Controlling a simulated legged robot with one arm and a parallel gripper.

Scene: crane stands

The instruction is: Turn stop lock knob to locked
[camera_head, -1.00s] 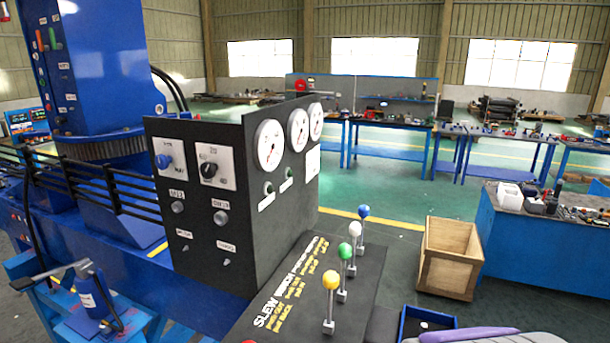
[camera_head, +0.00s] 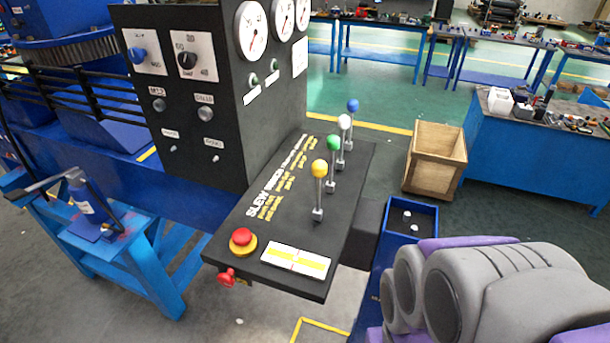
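The black control console (camera_head: 235,215) stands ahead of me. A red mushroom button on a yellow base (camera_head: 242,241) sits at its near left corner. Just below, a small red knob (camera_head: 227,277) sticks out from the front edge; its lettering and exact position are too small to read. The upright panel carries a blue rotary knob (camera_head: 138,56) and a black rotary knob (camera_head: 187,60) on white plates. I cannot tell from the labels which one is the stop lock. My gripper is not in view.
Levers with yellow (camera_head: 319,168), green, white and blue balls rise from the console. A blue box (camera_head: 408,240) and wooden crate (camera_head: 436,157) stand right. A blue stand (camera_head: 125,240) is left. Floor below the console is open.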

